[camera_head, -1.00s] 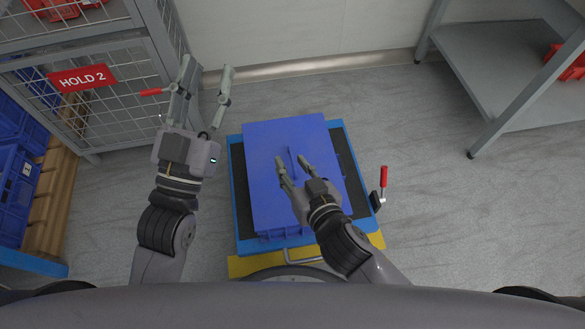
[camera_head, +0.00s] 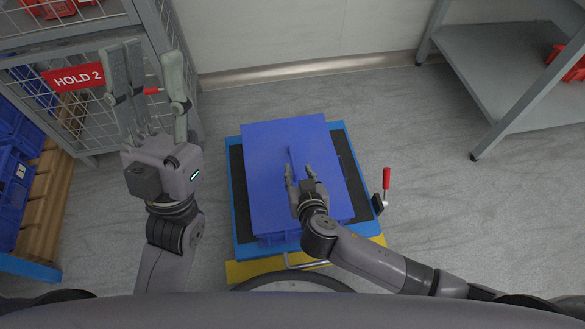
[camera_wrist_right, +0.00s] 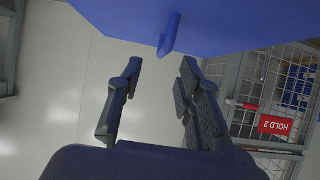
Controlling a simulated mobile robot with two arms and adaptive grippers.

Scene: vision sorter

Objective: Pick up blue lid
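The blue lid (camera_head: 265,185) lies flat on a blue crate in the middle of the head view, with a raised bar handle (camera_head: 293,157) near its centre. My right gripper (camera_head: 298,171) is over the lid, just below the handle in the picture. In the right wrist view, the right gripper (camera_wrist_right: 161,66) is open and empty, and the handle (camera_wrist_right: 170,36) is just beyond the fingertips, in line with the gap. The lid (camera_wrist_right: 225,22) fills the top of that view. My left gripper (camera_head: 147,55) is open and empty at the left, away from the lid.
The crate stands on a blue-framed trolley (camera_head: 240,215) with a red-handled lever (camera_head: 386,180) at its right. A wire cage with a HOLD 2 sign (camera_head: 73,77) is behind my left gripper. A grey shelf (camera_head: 500,75) stands at the right. Floor between is clear.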

